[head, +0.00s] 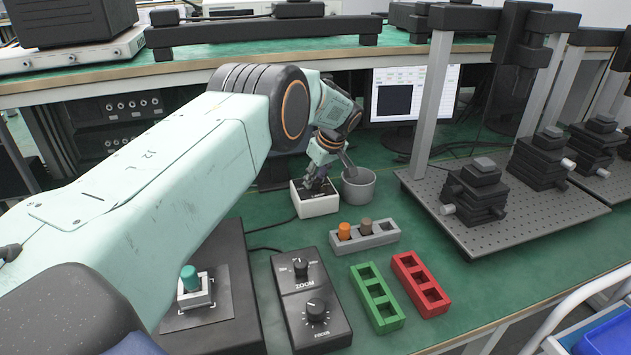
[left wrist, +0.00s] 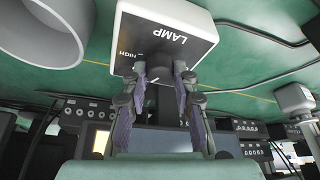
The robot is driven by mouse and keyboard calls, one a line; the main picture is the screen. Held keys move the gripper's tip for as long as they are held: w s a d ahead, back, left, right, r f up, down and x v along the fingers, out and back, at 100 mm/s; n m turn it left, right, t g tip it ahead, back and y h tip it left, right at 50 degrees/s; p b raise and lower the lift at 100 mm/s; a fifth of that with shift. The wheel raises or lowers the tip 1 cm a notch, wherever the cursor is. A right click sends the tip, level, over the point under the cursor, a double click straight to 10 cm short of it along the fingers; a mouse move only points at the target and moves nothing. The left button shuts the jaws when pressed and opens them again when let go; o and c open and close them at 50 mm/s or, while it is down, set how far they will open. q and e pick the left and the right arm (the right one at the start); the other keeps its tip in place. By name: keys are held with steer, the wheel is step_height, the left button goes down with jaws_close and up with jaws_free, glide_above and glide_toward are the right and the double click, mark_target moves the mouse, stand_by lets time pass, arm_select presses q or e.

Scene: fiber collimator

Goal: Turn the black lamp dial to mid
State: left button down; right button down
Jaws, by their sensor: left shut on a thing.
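The lamp box (head: 318,208), white with a black top panel, stands on the green bench in the middle of the head view. In the left wrist view the lamp box (left wrist: 196,24) shows the words LAMP and HIGH. My left gripper (head: 318,182) reaches down onto the panel. In the left wrist view my left gripper (left wrist: 160,76) has its two fingers on either side of the black dial, shut on it. The fingers hide most of the dial, so its setting cannot be told. My right gripper is not in view.
A grey cup (head: 358,190) stands close to the right of the lamp box. A grey holder (head: 378,239) with an orange and a brown piece, a ZOOM and FOCUS box (head: 311,300), a green rack (head: 377,299) and a red rack (head: 420,284) stand nearer.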

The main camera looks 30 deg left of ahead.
arm_select(q)
steer(key=shift+w+r, duration=0.1)
steer(key=shift+r, duration=0.05)
stand_by(0.3)
steer(key=c, duration=1.1)
jaws_free()
steer(key=shift+d, duration=0.1)
steer(key=shift+o, duration=0.2)
steer(key=v, duration=1.2)
